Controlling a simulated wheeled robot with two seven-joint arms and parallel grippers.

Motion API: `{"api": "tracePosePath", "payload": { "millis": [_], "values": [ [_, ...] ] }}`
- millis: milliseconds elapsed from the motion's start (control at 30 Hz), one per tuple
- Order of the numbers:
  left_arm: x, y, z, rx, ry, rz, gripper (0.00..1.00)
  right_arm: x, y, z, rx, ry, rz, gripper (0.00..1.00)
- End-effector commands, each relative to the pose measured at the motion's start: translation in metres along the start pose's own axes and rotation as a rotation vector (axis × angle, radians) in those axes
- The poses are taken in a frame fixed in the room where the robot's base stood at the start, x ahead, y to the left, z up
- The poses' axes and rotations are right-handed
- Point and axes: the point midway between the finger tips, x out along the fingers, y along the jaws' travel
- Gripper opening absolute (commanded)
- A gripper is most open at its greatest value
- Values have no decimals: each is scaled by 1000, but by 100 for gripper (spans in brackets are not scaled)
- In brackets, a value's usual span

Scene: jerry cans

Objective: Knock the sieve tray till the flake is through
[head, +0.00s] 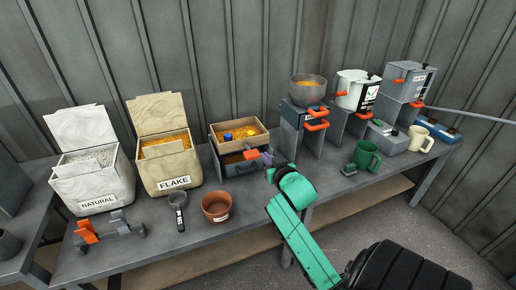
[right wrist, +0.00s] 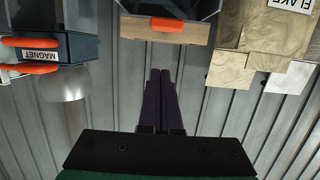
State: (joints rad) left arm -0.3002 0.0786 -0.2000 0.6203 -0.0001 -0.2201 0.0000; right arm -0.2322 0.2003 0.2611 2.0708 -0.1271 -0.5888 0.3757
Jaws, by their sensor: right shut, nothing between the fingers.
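The sieve tray (head: 258,129) is a shallow wooden frame holding orange flake and a small blue object. It sits over a dark bin on the bench, with an orange tab at its front. Its wooden edge also shows in the right wrist view (right wrist: 140,31). My right gripper (head: 267,156) is shut and empty, its dark fingers close to the tray's front right corner. In the right wrist view the shut fingers (right wrist: 160,78) point at the wooden edge beside the tab; I cannot tell whether they touch. My left gripper is not in view.
The FLAKE bin (head: 174,184) and NATURAL bin (head: 97,201) stand left. A brown pot (head: 217,206) and dark scoop (head: 180,222) stand in front.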

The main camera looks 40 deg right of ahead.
Motion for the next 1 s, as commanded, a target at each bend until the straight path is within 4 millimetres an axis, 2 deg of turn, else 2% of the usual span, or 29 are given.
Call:
{"api": "tracePosePath", "payload": {
  "millis": [33,100,467,567,667,1000],
  "values": [
    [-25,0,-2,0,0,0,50,-4,-1,-19,-15,-7,-6,0],
    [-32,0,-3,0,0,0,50,-4,-5,-21,-12,-9,-15,0],
    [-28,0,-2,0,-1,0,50,-2,-7,-14,-1,-8,-22,0],
    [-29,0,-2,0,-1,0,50,5,-7,-15,0,-7,-21,0],
    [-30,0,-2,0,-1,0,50,20,-7,-16,-1,-7,-20,0],
    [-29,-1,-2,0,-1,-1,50,94,-9,-15,0,-6,-19,0]
  ]
}}
